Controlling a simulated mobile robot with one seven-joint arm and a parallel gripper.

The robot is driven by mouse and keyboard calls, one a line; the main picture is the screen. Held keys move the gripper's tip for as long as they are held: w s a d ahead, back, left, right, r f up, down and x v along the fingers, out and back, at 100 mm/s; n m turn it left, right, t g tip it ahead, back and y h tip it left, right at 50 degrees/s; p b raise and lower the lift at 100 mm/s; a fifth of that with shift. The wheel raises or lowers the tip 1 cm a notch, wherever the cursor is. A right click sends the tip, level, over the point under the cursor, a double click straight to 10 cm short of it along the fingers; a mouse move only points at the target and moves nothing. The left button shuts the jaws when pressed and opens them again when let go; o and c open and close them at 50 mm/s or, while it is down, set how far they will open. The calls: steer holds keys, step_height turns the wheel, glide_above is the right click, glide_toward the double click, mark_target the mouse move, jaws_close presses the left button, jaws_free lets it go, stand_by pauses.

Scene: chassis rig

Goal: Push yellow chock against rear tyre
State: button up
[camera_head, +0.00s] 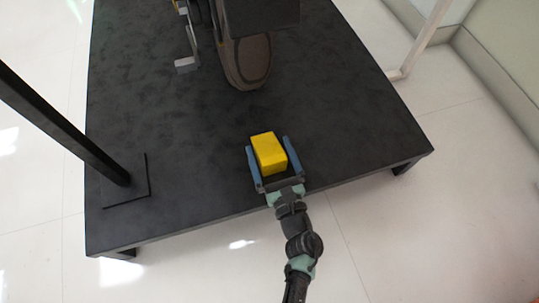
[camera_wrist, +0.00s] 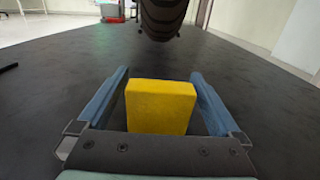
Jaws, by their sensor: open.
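The yellow chock (camera_head: 269,153) is a block on the dark platform near its front edge. In the wrist view the chock (camera_wrist: 160,106) stands between the two blue fingers, with a visible gap on each side. My gripper (camera_head: 267,146) is open around it, low over the platform. The rear tyre (camera_head: 247,62) is dark and stands beyond the chock, up and slightly left in the head view. Bare platform separates the tyre from the chock. In the wrist view the tyre's lower part (camera_wrist: 163,17) shows at the top, straight ahead.
The dark platform (camera_head: 180,130) is raised on short legs above a pale floor. A black post (camera_head: 65,125) with a square base stands at its left. A grey bracket (camera_head: 187,63) is left of the tyre. A pale frame (camera_head: 425,40) stands off the right side.

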steer(key=shift+w, duration=0.3)
jaws_close()
stand_by(0.3)
steer(key=shift+r, duration=0.1)
